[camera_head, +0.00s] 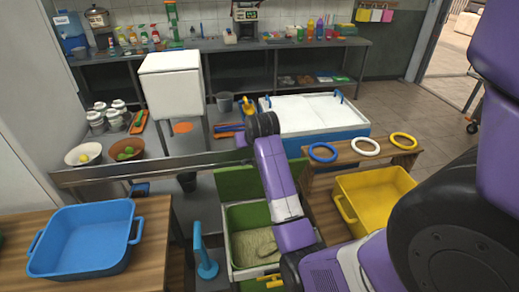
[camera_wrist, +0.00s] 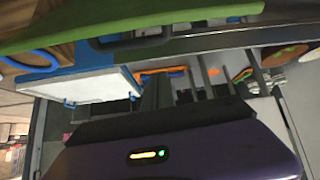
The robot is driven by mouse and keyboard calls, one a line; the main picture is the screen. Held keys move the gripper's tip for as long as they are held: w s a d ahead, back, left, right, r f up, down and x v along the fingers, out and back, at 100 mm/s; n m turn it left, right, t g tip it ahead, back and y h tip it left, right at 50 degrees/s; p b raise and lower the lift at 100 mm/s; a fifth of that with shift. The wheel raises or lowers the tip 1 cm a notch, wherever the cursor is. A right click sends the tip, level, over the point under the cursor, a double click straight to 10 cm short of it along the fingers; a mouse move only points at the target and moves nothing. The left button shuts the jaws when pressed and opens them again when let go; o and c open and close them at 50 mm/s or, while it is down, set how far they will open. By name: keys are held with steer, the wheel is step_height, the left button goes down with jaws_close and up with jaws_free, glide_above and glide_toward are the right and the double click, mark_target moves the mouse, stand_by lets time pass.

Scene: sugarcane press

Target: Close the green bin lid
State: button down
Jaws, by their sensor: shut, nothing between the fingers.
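The green bin (camera_head: 232,250) stands low in the middle of the head view, open at the top, with pale material inside. Its green lid (camera_head: 232,184) stands raised at the back of the bin, partly hidden by my arm. A green panel, apparently the lid (camera_wrist: 130,24), crosses the top of the wrist view, with a dark handle below it. My gripper (camera_wrist: 158,76) is shut and empty, its dark fingers pointing toward the panel. In the head view, my arm reaches over the bin and the gripper end is beyond the lid, mostly hidden behind the wrist.
A metal counter (camera_head: 150,168) runs behind the lid. A white-and-blue basin (camera_head: 312,118) is behind right. A table with rings and a yellow crate (camera_head: 370,198) stands right of my arm. A blue tub (camera_head: 84,240) and blue lever (camera_head: 204,262) are left.

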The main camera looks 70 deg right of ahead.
steer(key=s+d+r+m+g+y, duration=0.1)
steer(key=s+d+r+g+y, duration=0.1)
steer(key=s+d+r, duration=0.15)
step_height(320, 180, down, 9)
steer(key=p, duration=0.4)
steer(key=shift+w+f, duration=0.15)
steer(key=shift+w, duration=0.25)
steer(key=shift+d+f, duration=0.1)
stand_by(0.3)
